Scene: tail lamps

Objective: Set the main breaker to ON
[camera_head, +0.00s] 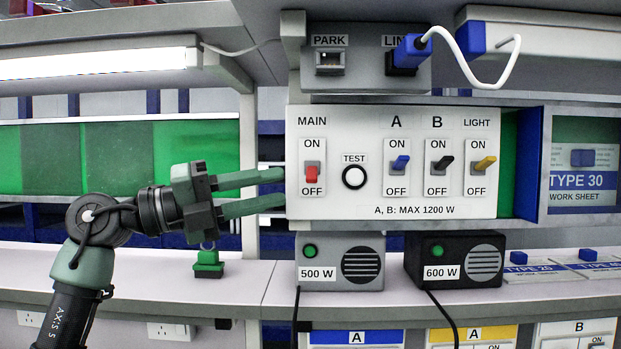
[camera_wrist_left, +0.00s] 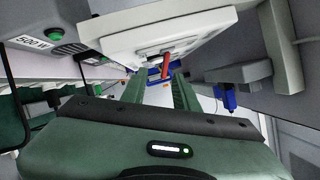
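The main breaker (camera_head: 312,174) is a red lever in a grey slot at the left of the white switch panel (camera_head: 350,206). Its lever sits low in the slot, toward the OFF label. My left gripper (camera_head: 281,187) is open and empty, its two fingers pointing right just left of the panel edge. It looks apart from the lever. In the left wrist view a red lever (camera_wrist_left: 167,65) shows beyond and between the two open fingers (camera_wrist_left: 160,88). My right gripper is not in view.
Switches A (camera_head: 401,162), B (camera_head: 444,162) and LIGHT (camera_head: 484,162) have levers toward ON. A round TEST button (camera_head: 354,177) is beside the main breaker. Above is a socket box with a blue plug (camera_head: 409,52). Below stand the 500 W box (camera_head: 341,240) and 600 W box (camera_head: 455,238).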

